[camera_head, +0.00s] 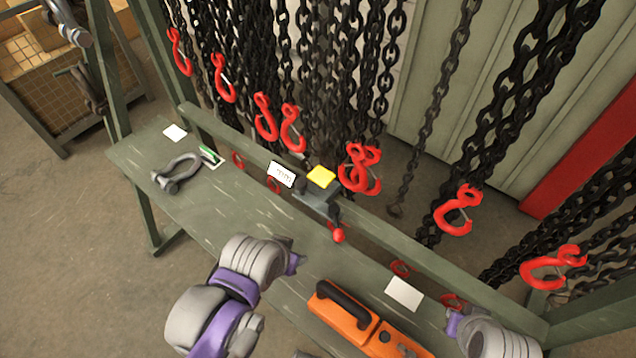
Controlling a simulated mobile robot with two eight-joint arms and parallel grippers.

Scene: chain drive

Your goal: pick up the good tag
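Several tags or cards are in view, and I cannot tell for certain which is the good tag. A small green and white tag (210,156) lies on the bench beside a grey shackle (177,173). A white tag with dark markings (282,174) stands at the back edge of the bench, and a yellow tag (321,177) is just right of it. My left gripper (293,262) is over the middle of the bench, apart from the tags. My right gripper (453,322) is at the lower right, apart from them too. The finger openings of both are too small to make out.
The green bench (235,205) runs diagonally. An orange device with a black handle (362,322) lies near its front. Blank white cards lie at left (175,132) and right (404,293). Black chains with red hooks (459,210) hang behind the bench. A small vise-like tool (318,198) stands at the back edge.

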